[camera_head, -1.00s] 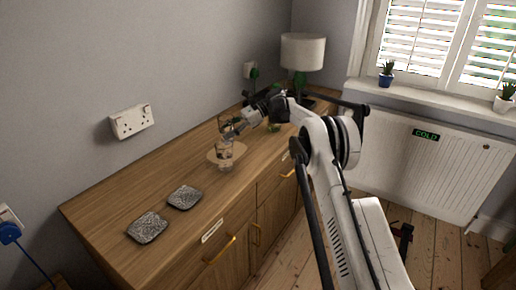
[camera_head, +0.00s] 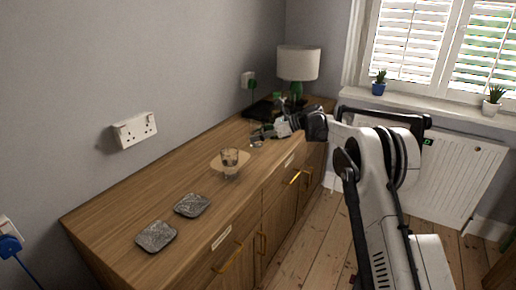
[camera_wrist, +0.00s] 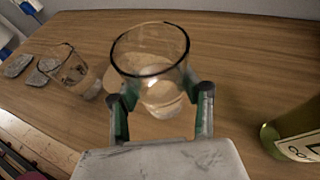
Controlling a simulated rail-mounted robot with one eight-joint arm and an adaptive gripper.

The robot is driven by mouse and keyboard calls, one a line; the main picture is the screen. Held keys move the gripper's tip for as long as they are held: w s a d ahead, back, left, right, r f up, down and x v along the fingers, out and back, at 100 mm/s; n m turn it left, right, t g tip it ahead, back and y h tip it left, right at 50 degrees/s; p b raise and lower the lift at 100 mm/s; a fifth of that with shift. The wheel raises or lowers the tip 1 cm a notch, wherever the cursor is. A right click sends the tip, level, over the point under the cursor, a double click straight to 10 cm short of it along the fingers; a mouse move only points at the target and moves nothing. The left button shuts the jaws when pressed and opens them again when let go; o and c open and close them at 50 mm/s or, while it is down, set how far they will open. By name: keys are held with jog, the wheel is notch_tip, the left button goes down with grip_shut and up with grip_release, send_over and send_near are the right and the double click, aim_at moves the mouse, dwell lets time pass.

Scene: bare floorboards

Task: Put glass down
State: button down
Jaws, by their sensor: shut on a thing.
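A clear glass (camera_wrist: 150,62) stands between the two fingers of my gripper (camera_wrist: 160,112) in the wrist view, and the gripper is shut on it. In the head view my gripper (camera_head: 264,132) is low over the wooden sideboard (camera_head: 200,232), towards its far end. I cannot tell whether the held glass touches the top. In the wrist view this second glass (camera_wrist: 74,70) is left of the held one.
Two grey square coasters (camera_head: 156,236) (camera_head: 192,205) lie at the sideboard's near end. A green bottle (camera_wrist: 290,135) with a label is close on the right in the wrist view. A lamp (camera_head: 298,64) stands at the far end. Bare wood lies between coasters and mat.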

aim_at(257, 145)
jog(key=shift+f+b, duration=0.4)
jog(key=shift+f, duration=1.7)
jog(key=shift+f, duration=0.2)
jog(key=c, duration=1.1)
grip_release()
jog(key=shift+o, duration=0.2)
jog(key=shift+r, duration=0.1)
